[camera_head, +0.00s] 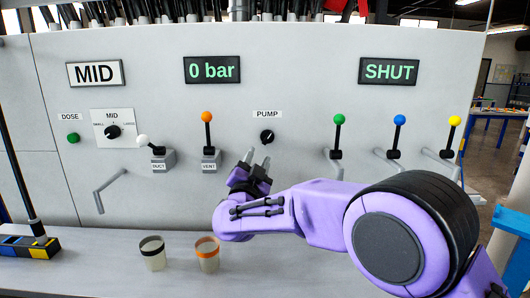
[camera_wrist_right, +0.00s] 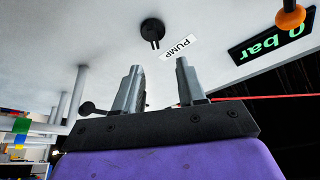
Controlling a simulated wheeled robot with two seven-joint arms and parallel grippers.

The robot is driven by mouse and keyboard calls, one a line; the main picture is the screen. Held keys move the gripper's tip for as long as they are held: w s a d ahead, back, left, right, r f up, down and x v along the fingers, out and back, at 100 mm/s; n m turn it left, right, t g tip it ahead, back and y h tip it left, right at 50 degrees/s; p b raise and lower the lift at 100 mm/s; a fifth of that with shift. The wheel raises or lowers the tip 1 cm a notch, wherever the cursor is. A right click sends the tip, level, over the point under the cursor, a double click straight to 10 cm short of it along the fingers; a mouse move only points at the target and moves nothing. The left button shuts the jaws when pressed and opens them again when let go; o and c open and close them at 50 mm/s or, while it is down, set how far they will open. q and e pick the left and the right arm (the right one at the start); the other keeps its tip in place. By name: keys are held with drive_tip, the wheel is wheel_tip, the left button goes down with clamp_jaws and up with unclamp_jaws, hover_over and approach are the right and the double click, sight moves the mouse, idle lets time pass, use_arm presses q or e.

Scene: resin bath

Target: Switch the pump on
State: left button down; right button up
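The pump knob (camera_head: 267,137) is a small black dial under the PUMP label (camera_head: 267,114) on the grey panel. It also shows in the right wrist view (camera_wrist_right: 152,29), with the label beside it. My right gripper (camera_head: 257,160) is just below the knob in the head view. In the right wrist view its two fingers (camera_wrist_right: 158,80) stand apart with nothing between them, and the knob is beyond the tips, not touched. The pressure display (camera_head: 212,70) reads 0 bar. My left gripper is not in view.
The orange-topped VENT lever (camera_head: 207,132) and white-topped DUCT lever (camera_head: 150,146) are left of the knob. Green (camera_head: 338,134), blue (camera_head: 397,135) and yellow (camera_head: 450,137) levers stand to the right. Two cups (camera_head: 152,255) (camera_head: 207,254) stand on the ledge below. Another display (camera_head: 389,71) reads SHUT.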

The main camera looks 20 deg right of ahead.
sight(267, 140)
drive_tip(key=p+x, duration=0.1)
drive_tip(key=x, duration=0.2)
drive_tip(key=p+x, duration=0.2)
drive_tip(key=x, duration=0.1)
drive_tip(key=f+p+x, duration=0.1)
drive_tip(key=x, duration=0.3)
drive_tip(key=shift+d+p, duration=0.35)
drive_tip(key=shift+d, duration=0.05)
drive_tip(key=shift+w, duration=0.4)
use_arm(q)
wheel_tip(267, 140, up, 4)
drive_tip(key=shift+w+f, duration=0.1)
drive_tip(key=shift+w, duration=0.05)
use_arm(e)
drive_tip(key=shift+s, duration=0.1)
